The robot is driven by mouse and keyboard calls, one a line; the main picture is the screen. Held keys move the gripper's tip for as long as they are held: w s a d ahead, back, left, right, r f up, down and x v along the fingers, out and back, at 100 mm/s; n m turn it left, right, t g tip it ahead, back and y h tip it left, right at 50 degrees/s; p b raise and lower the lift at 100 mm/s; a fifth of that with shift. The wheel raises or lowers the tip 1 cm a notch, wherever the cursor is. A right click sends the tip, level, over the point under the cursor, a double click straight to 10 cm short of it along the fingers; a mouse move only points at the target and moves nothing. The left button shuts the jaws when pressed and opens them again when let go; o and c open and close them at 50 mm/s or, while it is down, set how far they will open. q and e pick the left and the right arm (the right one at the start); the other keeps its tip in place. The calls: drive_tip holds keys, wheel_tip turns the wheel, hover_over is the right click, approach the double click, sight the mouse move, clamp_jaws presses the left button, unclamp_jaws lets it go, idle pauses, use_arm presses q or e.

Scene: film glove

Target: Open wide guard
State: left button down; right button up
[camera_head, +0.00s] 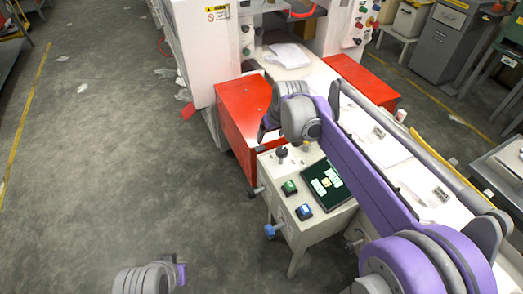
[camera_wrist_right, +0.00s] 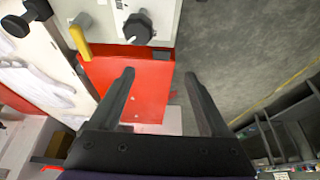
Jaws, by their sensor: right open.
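My right gripper (camera_head: 266,128) is over the near part of a red box-like cover (camera_head: 240,108) beside the white machine. In the right wrist view its two dark fingers (camera_wrist_right: 160,76) are spread and empty. Between and beyond them is a red panel (camera_wrist_right: 135,95), and I cannot tell whether they touch it. A yellow handle-like bar (camera_wrist_right: 80,40) stands at the panel's corner. I cannot tell which part is the wide guard. The end of my left arm shows at the bottom edge, with its fingers not visible.
A control console (camera_head: 310,220) with a dark screen, green and blue buttons and knobs stands close to my right gripper. A second red cover (camera_head: 362,80) is at the far side. A long white bed (camera_head: 395,160) runs beneath my right arm. Open grey floor (camera_head: 110,150) lies to the left.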

sight(260, 148)
drive_tip(key=x, duration=0.4)
drive_tip(key=b+x, duration=0.1)
drive_tip(key=x, duration=0.3)
drive_tip(key=w+a+x, duration=0.1)
drive_tip(key=x, duration=0.4)
drive_tip(key=shift+r+b, duration=0.3)
clamp_jaws()
idle(0.9)
